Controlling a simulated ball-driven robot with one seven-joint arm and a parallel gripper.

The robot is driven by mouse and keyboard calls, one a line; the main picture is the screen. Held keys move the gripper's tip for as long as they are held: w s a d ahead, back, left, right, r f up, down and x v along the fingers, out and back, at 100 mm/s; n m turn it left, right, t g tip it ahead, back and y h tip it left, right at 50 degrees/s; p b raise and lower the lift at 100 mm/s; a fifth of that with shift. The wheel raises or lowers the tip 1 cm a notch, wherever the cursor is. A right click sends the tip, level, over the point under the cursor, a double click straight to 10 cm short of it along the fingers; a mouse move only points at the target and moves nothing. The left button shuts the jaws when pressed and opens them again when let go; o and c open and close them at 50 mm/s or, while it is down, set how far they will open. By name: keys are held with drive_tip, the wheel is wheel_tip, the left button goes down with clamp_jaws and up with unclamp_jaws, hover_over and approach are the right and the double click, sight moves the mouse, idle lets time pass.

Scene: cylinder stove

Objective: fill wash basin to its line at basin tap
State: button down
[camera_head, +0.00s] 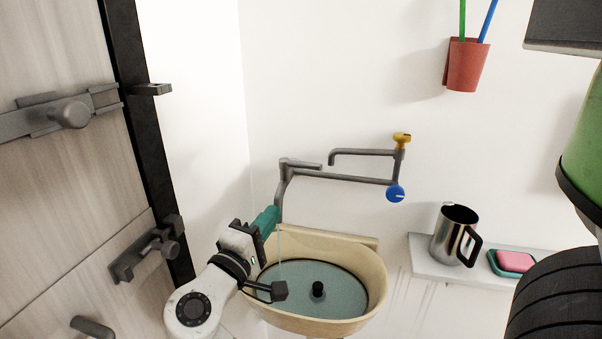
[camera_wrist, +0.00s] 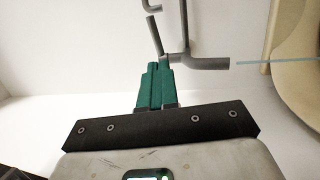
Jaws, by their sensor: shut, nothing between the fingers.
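The cream wash basin (camera_head: 372,262) holds bluish water (camera_head: 345,295). A dark line runs around its inner wall, and the water surface lies close to it; I cannot tell whether it is exactly level. The grey basin tap (camera_head: 340,176) is above, with a blue knob (camera_head: 396,194) and a yellow knob (camera_head: 402,141). A thin water stream (camera_head: 281,246) falls into the basin; it also shows in the wrist view (camera_wrist: 275,63). My gripper (camera_head: 272,214), with green fingers, is shut and empty. Its fingertips (camera_wrist: 158,66) are close to the grey tap pipe (camera_wrist: 186,35); contact is unclear.
A black plug (camera_head: 318,289) stands up in the basin. A dark block on a rod (camera_head: 279,291) sits over its left rim. A shelf (camera_head: 425,262) at right holds a metal jug (camera_head: 452,238) and pink soap (camera_head: 515,261). A latched door (camera_head: 60,210) is at left.

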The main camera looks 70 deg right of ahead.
drive_tip(key=p, duration=0.3)
approach(306, 167)
drive_tip(key=x, duration=0.7)
drive_tip(key=shift+f, duration=0.1)
drive_tip(key=shift+s+d+n+t+b, duration=0.4)
drive_tip(key=shift+d+n+t, duration=0.35)
drive_tip(key=shift+t, duration=0.45)
drive_tip(key=shift+a+f, duration=0.1)
